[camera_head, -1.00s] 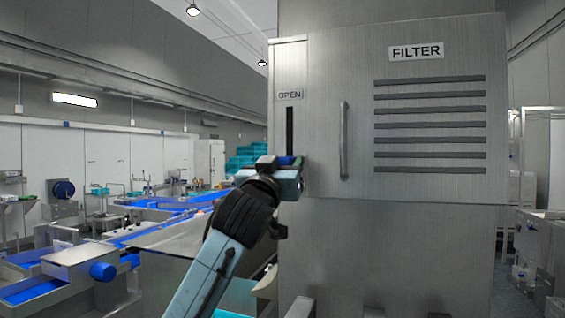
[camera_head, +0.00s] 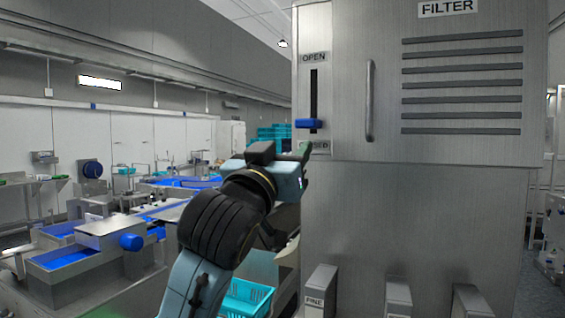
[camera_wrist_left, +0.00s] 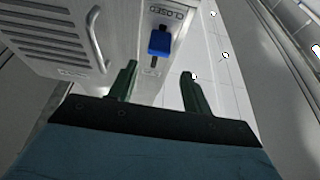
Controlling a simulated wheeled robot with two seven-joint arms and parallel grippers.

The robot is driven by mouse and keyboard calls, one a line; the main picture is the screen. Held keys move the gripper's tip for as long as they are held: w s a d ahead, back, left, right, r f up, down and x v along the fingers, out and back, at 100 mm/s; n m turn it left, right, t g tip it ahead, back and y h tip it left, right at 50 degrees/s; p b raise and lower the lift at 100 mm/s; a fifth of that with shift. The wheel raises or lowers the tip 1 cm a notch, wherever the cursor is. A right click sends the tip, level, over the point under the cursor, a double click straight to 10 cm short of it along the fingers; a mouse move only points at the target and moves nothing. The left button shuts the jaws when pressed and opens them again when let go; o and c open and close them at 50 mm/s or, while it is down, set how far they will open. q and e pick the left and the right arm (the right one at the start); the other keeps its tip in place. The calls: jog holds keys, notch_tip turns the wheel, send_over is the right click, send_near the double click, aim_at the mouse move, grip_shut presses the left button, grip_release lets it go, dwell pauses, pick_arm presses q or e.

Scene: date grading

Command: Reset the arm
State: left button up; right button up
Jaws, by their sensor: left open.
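My left gripper (camera_head: 303,160) is in front of the left edge of the metal filter cabinet (camera_head: 420,200), just below the slot of the blue lever. In the left wrist view its two dark green fingers (camera_wrist_left: 158,82) are spread apart with nothing between them. The blue lever (camera_head: 308,123) sits at the lower end of its vertical slot, just above the partly covered CLOSED label (camera_head: 318,147). In the left wrist view the lever (camera_wrist_left: 159,42) is beyond the fingertips, apart from them. My right gripper is not in view.
A vertical handle (camera_head: 369,100) and slotted vents are on the cabinet door. Several grey metal posts (camera_head: 398,297), one labelled, stand low at the cabinet's front. A teal crate (camera_head: 245,298) lies low behind my arm. Conveyors with blue belts (camera_head: 70,258) spread at the left.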

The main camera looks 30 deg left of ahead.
pick_arm(q)
jog(key=shift+s+f, duration=0.2)
jog(key=shift+s, duration=0.25)
jog(key=shift+f, duration=0.1)
